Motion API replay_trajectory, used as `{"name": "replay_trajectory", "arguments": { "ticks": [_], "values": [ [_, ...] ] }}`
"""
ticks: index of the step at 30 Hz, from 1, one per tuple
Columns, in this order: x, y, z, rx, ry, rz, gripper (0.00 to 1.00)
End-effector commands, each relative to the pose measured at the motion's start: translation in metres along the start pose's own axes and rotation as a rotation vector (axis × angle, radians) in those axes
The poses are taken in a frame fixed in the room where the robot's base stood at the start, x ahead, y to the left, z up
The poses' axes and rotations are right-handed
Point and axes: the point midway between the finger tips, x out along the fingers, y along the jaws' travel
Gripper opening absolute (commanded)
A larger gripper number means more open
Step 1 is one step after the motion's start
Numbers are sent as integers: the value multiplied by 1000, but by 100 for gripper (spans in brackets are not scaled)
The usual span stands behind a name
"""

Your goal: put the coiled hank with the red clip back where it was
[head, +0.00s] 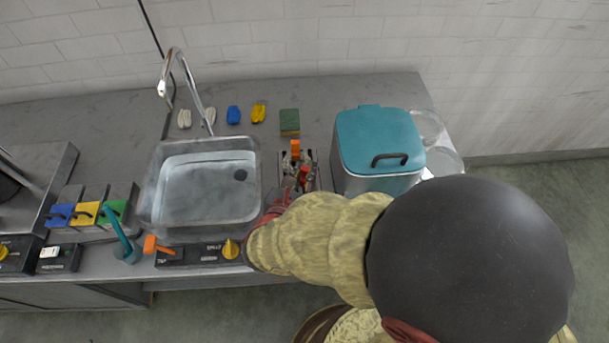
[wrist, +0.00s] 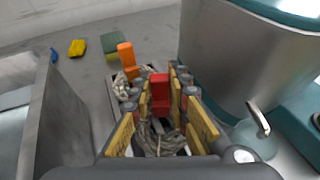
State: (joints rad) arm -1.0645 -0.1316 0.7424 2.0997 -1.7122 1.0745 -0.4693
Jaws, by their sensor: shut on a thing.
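The coiled hank (wrist: 156,136) is a pale grey coil with an upright red clip (wrist: 158,90). In the wrist view it sits between the yellow finger pads of my gripper (wrist: 160,108), which is shut on it. The red clip also shows in the head view (head: 303,176), just beyond my gripper. A second pale hank with an orange clip (wrist: 126,56) lies just beyond it, to the left. Both are over a small tray (head: 315,172) between the sink and the teal-lidded bin. I cannot tell whether the held hank touches the tray; my fingers hide its sides.
The sink (head: 150,190) is left of the tray and the teal-lidded metal bin (head: 378,140) stands close on the right. A green sponge (head: 289,122) and small white, blue and yellow bundles (head: 233,115) lie behind. The front knob panel (head: 195,254) is nearby.

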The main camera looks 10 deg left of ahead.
Motion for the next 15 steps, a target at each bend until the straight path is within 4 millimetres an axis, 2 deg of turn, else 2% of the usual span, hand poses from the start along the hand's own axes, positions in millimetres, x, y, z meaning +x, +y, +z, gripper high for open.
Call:
{"name": "replay_trajectory", "arguments": {
  "ticks": [12, 13, 15],
  "values": [
    [2, 1, -5, 1, -1, 1, 0],
    [2, 1, -4, 1, -1, 1, 19],
    [2, 1, -4, 1, -1, 1, 23]
  ]
}}
